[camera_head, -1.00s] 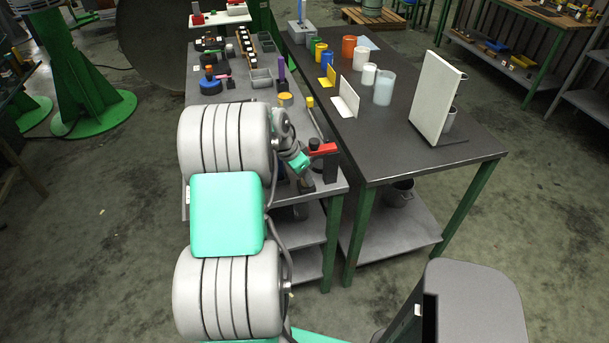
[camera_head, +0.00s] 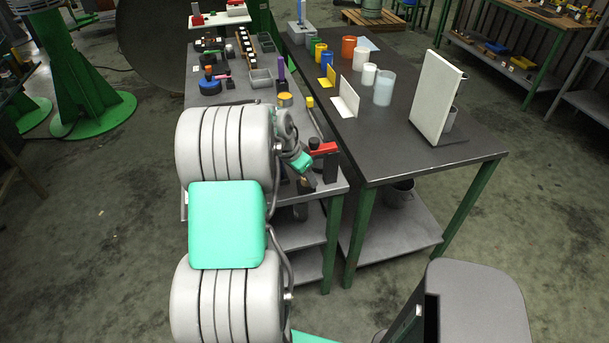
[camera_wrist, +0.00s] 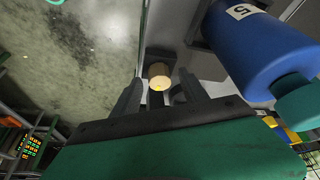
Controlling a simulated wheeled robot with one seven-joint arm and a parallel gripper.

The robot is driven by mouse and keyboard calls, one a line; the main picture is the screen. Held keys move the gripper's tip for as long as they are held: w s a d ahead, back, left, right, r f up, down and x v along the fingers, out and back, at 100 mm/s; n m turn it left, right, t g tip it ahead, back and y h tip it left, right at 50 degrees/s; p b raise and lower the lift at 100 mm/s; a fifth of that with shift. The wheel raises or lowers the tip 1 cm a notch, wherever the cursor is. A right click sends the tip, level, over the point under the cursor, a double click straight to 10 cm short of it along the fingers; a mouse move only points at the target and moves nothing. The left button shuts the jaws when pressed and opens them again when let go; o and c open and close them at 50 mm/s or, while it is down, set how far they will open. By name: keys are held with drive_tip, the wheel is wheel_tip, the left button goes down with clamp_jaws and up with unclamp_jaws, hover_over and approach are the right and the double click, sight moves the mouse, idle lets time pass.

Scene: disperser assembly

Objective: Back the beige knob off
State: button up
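In the wrist view the beige knob (camera_wrist: 158,82) is a small round piece on a pale grey surface. It shows between the tips of my gripper's (camera_wrist: 158,90) two dark fingers, with a gap visible on each side. My gripper is open, and I cannot tell how far the fingertips are from the knob in depth. A blue cylinder (camera_wrist: 257,45) with a white label reading 5 and a teal end stands close on the right. In the head view my gripper (camera_head: 308,184) is at the near end of the grey bench; the knob cannot be made out there.
A red-topped dark fixture (camera_head: 324,149) stands right beside my gripper. The grey bench (camera_head: 235,92) carries several small parts farther back. A dark table (camera_head: 400,150) to the right holds cups, cylinders and a white upright panel (camera_head: 437,97).

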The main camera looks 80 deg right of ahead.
drive_tip(key=b+v, duration=0.1)
drive_tip(key=v, duration=0.7)
drive_tip(key=shift+s, duration=0.1)
